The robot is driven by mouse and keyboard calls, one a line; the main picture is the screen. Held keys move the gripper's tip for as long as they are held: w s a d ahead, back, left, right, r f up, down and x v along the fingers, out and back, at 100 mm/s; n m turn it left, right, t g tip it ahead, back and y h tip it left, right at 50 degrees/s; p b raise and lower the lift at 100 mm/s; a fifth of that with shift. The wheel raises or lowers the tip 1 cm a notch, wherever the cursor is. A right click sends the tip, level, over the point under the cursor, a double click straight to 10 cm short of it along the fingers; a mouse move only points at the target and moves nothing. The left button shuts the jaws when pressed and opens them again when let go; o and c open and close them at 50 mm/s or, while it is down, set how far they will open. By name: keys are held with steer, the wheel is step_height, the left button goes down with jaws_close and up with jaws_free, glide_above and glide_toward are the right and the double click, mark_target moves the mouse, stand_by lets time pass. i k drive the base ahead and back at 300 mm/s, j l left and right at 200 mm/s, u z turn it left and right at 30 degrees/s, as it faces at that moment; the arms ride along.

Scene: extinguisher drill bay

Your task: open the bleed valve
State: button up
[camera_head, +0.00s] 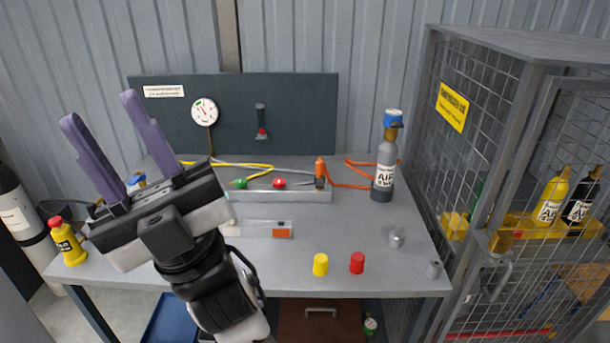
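My gripper (100,110) is open and empty, raised at the left above the bench, with its two purple fingers pointing up and apart. A grey manifold block (290,196) lies along the middle of the bench. On it are a green knob (240,183) and a red knob (279,183); no label shows which is the bleed valve. An orange hose fitting (320,170) stands at the block's right end. A round gauge (204,111) is on the dark back panel (300,120). My gripper is left of the knobs and touches neither. My arm hides the block's left part.
A grey cylinder labelled AIR (384,170) stands at the bench's back right. Yellow (320,264) and red (357,263) caps sit near the front edge. A yellow bottle (67,242) is at the left. A mesh cage (500,160) bounds the right side.

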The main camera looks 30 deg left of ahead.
mark_target(280, 183)
steer(key=u, duration=1.2)
